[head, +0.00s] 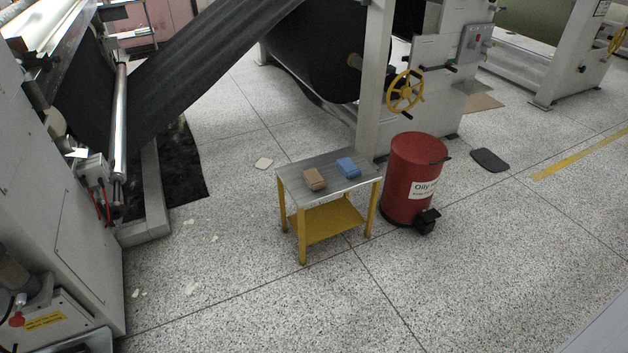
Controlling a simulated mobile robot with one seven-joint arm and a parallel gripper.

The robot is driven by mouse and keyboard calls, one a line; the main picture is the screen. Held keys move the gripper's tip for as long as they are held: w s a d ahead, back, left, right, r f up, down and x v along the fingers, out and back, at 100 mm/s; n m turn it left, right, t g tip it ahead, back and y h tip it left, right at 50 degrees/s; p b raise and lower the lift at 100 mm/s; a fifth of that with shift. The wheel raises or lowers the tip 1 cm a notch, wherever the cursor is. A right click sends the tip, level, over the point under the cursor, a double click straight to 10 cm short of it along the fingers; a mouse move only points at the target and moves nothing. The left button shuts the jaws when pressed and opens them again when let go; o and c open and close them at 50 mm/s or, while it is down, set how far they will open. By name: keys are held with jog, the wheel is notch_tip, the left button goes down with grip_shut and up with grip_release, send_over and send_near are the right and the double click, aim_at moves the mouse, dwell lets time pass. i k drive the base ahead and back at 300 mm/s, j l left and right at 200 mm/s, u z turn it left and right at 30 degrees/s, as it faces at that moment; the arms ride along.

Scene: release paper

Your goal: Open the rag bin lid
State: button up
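The rag bin (404,189) is a red cylinder with a white label that begins "Oily". It stands upright on the floor, right of a small table. Its red lid (419,146) lies flat on top and looks closed, with a small dark tab at the right of the rim. A black pedal-like box (427,220) sits at the bin's front base. My gripper is not in view.
The small table (325,174) has a grey top and yellow legs; a brown block (314,180) and a blue block (347,167) lie on it. A machine with a yellow handwheel (405,91) stands behind the bin. A dark mat (490,160) lies to the right. The front floor is clear.

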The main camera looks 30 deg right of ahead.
aim_at(417, 148)
jog(key=z, duration=1.5)
jog(key=i+j+z, duration=0.3)
jog(key=i, duration=0.3)
jog(key=i+j+z, duration=0.25)
jog(key=i, duration=0.35)
jog(key=i+j+z, duration=0.3)
jog(key=i+j, duration=0.25)
